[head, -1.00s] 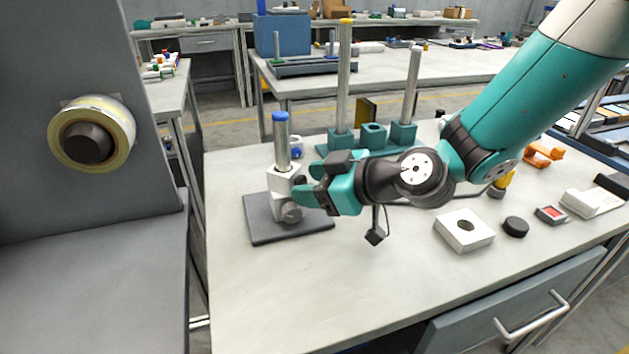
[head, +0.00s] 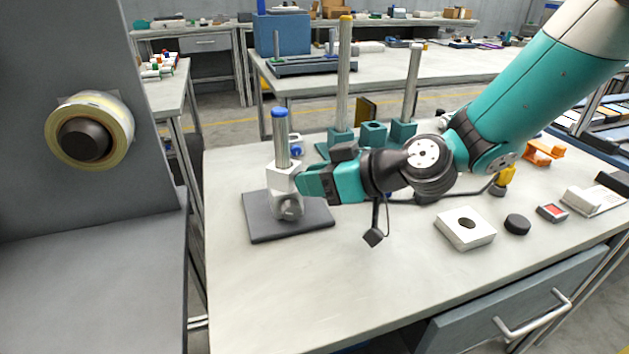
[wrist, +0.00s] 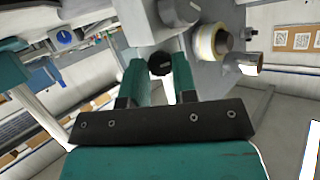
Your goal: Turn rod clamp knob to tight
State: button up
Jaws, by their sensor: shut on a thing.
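The rod clamp (head: 284,176) is a white block on an upright metal rod (head: 281,136) with a blue cap, standing on a dark base plate (head: 260,229). A grey knob (head: 291,208) shows low on its front. My gripper (head: 302,182) reaches the clamp's right side from the right. In the wrist view the two teal fingers of my gripper (wrist: 158,70) are shut on a small black knob (wrist: 160,63) at their tips. The fingers hide that knob in the head view. Its setting cannot be read.
A teal rack with two tall rods (head: 343,95) stands behind my wrist. A white block with a hole (head: 465,228) and a black puck (head: 517,224) lie to the right. A grey panel with a tape roll (head: 90,130) stands at left. The table front is clear.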

jog(key=m+g, duration=0.1)
jog(key=m, duration=0.1)
jog(key=m+g+y, duration=0.1)
jog(key=shift+w+d+m+y, duration=0.1)
jog(key=shift+w+m+y, duration=0.05)
jog(key=shift+m+y, duration=0.2)
dwell(0.4)
jog(key=o, duration=0.9)
jog(key=shift+o, duration=0.2)
jog(key=v, duration=1.7)
jog(key=shift+d, duration=0.2)
jog(key=shift+r, duration=0.1)
